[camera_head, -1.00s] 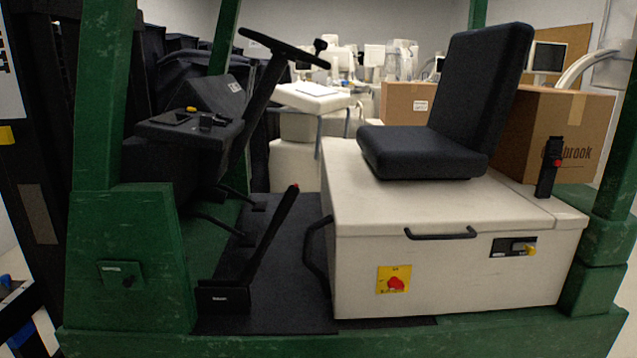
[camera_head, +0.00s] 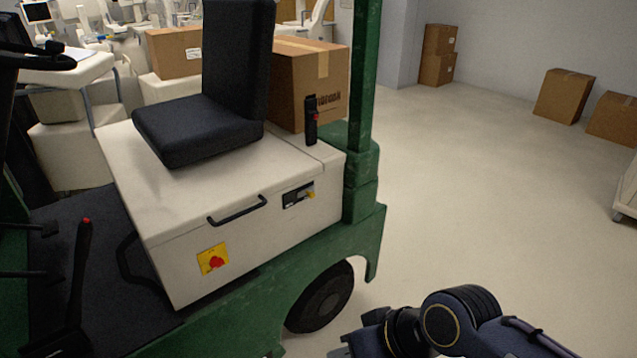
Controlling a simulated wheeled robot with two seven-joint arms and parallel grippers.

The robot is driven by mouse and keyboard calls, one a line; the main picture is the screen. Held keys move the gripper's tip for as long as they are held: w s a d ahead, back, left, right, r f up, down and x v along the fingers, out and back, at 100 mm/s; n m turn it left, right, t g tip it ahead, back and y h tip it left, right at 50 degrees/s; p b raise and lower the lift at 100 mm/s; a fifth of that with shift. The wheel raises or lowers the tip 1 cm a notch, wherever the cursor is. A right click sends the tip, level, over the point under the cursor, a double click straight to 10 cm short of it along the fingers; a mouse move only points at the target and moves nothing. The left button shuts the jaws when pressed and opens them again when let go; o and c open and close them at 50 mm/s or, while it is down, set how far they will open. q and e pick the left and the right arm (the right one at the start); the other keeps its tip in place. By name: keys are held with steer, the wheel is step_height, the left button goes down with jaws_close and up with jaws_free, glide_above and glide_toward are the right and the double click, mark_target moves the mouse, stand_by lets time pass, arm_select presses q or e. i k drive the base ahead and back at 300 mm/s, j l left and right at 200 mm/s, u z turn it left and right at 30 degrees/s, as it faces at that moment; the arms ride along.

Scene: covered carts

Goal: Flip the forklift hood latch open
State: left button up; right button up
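The forklift's cream hood (camera_head: 165,190) is down, with the black seat on top. My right arm comes in at the bottom right, well below and to the right of the latch. Only a grey sliver of my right gripper (camera_head: 342,351) shows at the bottom edge; its fingers are cut off, so its opening is hidden. My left gripper is out of view.
A black lever (camera_head: 312,119) stands on the hood's back end near the green post (camera_head: 364,80). A yellow plate with a red knob (camera_head: 213,260) is low on the side. A black wheel (camera_head: 320,297) shows below. The floor at the right is open.

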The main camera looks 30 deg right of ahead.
mark_target(309, 191)
steer(key=z, duration=0.95)
steer(key=i+z, duration=0.3)
steer(key=i, duration=0.25)
steer(key=i+j+z, duration=0.1)
steer(key=i+z, duration=0.2)
steer(key=i, duration=0.25)
steer(key=i+j+z, duration=0.35)
steer(key=i, duration=0.15)
steer(key=l, duration=0.1)
